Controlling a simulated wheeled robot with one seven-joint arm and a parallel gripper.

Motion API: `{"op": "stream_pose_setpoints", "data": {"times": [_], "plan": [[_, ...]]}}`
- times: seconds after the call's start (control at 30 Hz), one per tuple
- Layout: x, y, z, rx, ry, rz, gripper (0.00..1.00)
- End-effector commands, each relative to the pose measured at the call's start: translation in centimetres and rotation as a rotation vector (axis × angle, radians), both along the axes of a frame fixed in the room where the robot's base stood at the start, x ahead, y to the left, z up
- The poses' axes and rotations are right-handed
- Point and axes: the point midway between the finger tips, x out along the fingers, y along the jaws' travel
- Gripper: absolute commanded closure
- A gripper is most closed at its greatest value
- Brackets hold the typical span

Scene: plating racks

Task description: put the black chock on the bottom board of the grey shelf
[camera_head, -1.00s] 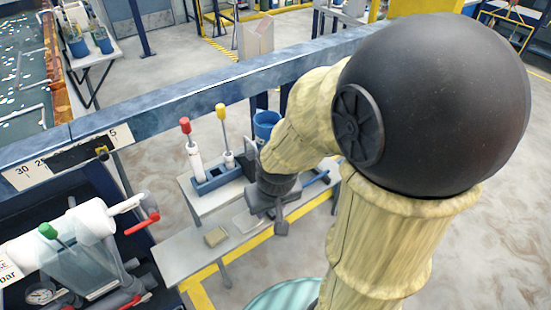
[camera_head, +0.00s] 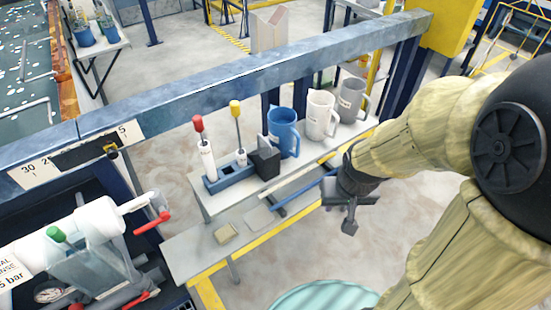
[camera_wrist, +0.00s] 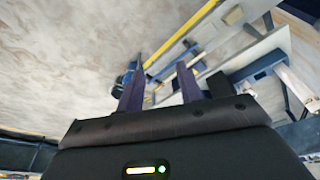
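The black chock (camera_head: 265,163) sits on the top board (camera_head: 200,190) of the grey shelf, against the right end of a blue rack and in front of a blue jug. The shelf's bottom board (camera_head: 190,255) is lower and nearer, with bare room at its left end. My gripper (camera_head: 349,222) is to the right of the chock, in front of the shelf and apart from it. In the wrist view its two fingers (camera_wrist: 160,85) are spread with nothing between them. A dark block, seemingly the chock (camera_wrist: 219,85), shows just right of the right finger there.
The blue rack (camera_head: 230,177) holds a red-topped and a yellow-topped tool. Blue (camera_head: 284,130), white (camera_head: 320,115) and grey (camera_head: 352,98) jugs stand to the right. A tan block (camera_head: 225,233) and a flat pale piece (camera_head: 258,218) lie on the bottom board. A blue beam (camera_head: 250,80) runs behind.

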Motion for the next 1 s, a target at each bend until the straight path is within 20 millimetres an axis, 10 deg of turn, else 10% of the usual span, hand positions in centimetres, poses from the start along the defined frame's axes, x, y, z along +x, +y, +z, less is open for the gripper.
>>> {"op": "stream_pose_setpoints", "data": {"times": [0.27, 0.5, 1.0], "plan": [[0.0, 0.0, 0.0, 0.000, 0.000, 0.000, 0.62], [1.5, -0.1, -0.6, -0.021, -0.034, 0.046, 0.16], [11.1, 2.3, -6.0, 0.021, -0.416, 0.463, 0.16]]}}
